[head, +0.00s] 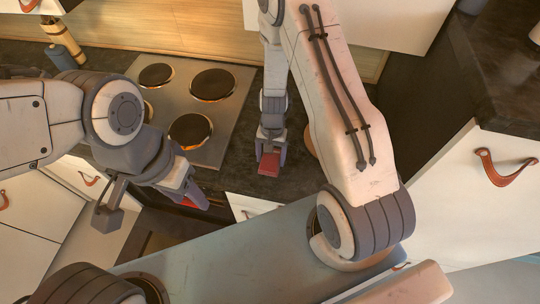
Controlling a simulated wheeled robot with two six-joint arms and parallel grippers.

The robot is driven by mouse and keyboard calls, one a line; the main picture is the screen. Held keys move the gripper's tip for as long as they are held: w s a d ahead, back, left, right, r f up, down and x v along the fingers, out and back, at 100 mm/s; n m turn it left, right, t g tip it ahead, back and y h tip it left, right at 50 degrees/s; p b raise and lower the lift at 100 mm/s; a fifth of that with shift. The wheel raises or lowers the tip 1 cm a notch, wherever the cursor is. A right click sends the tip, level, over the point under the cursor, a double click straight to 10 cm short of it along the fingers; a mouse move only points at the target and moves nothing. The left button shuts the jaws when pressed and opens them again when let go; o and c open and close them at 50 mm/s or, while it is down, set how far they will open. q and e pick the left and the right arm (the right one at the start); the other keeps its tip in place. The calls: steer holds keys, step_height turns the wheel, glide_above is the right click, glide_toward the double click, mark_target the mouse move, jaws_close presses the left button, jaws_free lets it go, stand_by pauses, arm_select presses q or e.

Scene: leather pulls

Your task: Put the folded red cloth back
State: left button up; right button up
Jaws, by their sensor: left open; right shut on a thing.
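The folded red cloth (269,165) is a small dark red block in the middle of the head view. My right gripper (270,151) points down and is shut on it. The cloth is held over or near the dark countertop (236,174); I cannot tell whether it touches. My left gripper (198,196) is open, lower left of the cloth, by the counter's front edge. A red-orange thing shows beside its fingers; I cannot tell what it is.
A stove with several round burners (212,84) is set in the counter behind. A white front with a leather pull (250,213) lies below the cloth. A white cabinet with a leather pull (505,168) is at right. Bottles (62,40) stand at back left.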

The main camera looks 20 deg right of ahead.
steer(key=shift+f, duration=0.1)
steer(key=shift+f, duration=0.15)
steer(key=o, duration=1)
steer(key=shift+r, duration=0.2)
steer(key=shift+w+r, duration=0.1)
steer(key=shift+r, duration=0.1)
step_height(320, 180, up, 11)
steer(key=w+b, duration=0.1)
steer(key=b, duration=0.1)
steer(key=s+a+r+n, duration=0.6)
steer(key=s+a+r, duration=0.1)
steer(key=a+r, duration=0.2)
steer(key=s+a+r+n, duration=0.1)
steer(key=s+r+n, duration=0.1)
steer(key=s, duration=0.2)
steer(key=s+a+r+n+t, duration=0.1)
steer(key=s+r+n, duration=0.1)
steer(key=s+n, duration=0.1)
steer(key=s+a+r+n, duration=0.1)
steer(key=s+r+n, duration=0.1)
steer(key=s, duration=0.3)
steer(key=shift+s+a+n, duration=0.15)
steer(key=shift+a+n, duration=0.25)
steer(key=shift+n, duration=0.2)
